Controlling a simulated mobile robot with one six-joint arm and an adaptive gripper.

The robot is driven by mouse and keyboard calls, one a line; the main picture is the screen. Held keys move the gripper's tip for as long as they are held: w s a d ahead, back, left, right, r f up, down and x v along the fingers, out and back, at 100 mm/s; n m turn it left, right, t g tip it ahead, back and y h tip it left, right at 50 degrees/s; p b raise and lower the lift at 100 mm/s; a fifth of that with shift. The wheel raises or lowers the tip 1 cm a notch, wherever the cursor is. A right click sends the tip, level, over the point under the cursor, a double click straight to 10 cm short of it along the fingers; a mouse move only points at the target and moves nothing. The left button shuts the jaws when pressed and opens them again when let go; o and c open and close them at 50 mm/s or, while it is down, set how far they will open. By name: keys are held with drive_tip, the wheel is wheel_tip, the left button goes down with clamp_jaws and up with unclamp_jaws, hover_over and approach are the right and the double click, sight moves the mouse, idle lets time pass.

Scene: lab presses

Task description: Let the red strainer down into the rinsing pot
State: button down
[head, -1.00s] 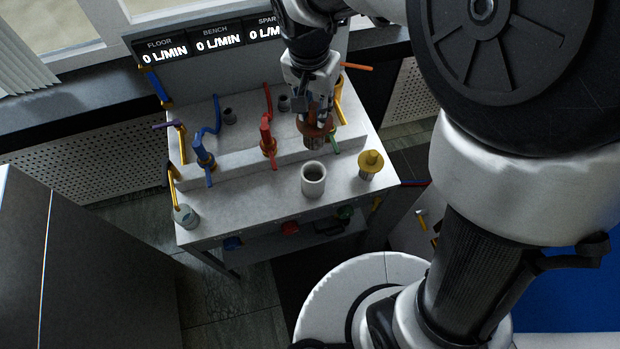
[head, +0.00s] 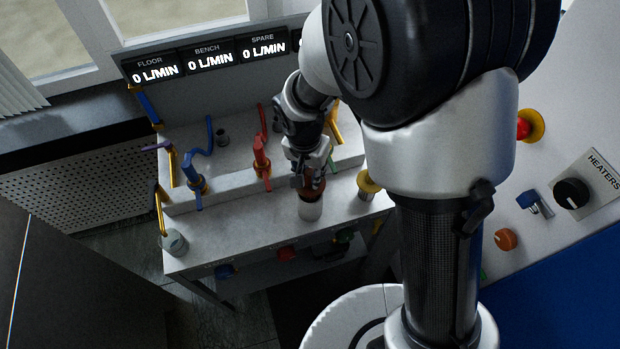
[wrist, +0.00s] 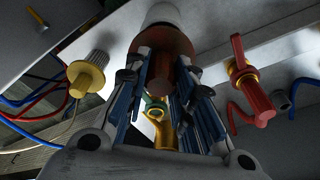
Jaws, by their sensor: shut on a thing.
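The red strainer (head: 314,187) is a dull brownish-red piece with a round flange. My gripper (head: 308,172) is shut on its top, above the bench's front ledge. The white rinsing pot (head: 310,210) stands upright directly below it. In the head view the strainer lines up with the pot's mouth and covers it. In the wrist view the strainer's flange (wrist: 180,44) sits between the fingers, right against the pot (wrist: 163,14). The strainer's lower part is hidden, so I cannot tell how deep it sits in the pot.
A yellow-topped piece (head: 368,186) stands close to the right of the pot. A red valve (head: 262,158) and a blue valve (head: 196,184) stand on the step to the left. A grey cup (head: 174,243) is at the front-left corner. The ledge between cup and pot is clear.

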sight(307, 187)
drive_tip(key=shift+f+b, duration=0.3)
drive_tip(key=shift+f, duration=1)
drive_tip(key=shift+f, duration=0.15)
drive_tip(key=c, duration=1.4)
unclamp_jaws()
drive_tip(key=shift+o, duration=0.2)
wheel_tip(307, 187, up, 11)
drive_tip(key=s+p, duration=0.1)
drive_tip(key=p, duration=0.3)
drive_tip(key=s+d+r+n+t, duration=0.1)
drive_tip(key=s+d+r, duration=0.2)
drive_tip(key=r, duration=0.3)
drive_tip(key=s+d+r+n, duration=0.1)
drive_tip(key=s+d+r, duration=0.2)
drive_tip(key=d+r, duration=0.15)
drive_tip(key=s+d+r+n+t, duration=0.1)
drive_tip(key=s+d+r, duration=0.1)
drive_tip(key=s, duration=0.4)
drive_tip(key=s+d+r+n+t, duration=0.1)
drive_tip(key=s+d+r+n, duration=0.1)
drive_tip(key=s, duration=0.4)
drive_tip(key=shift+s+d+r+y, duration=0.4)
drive_tip(key=shift+d+r, duration=0.15)
drive_tip(key=shift+r, duration=0.3)
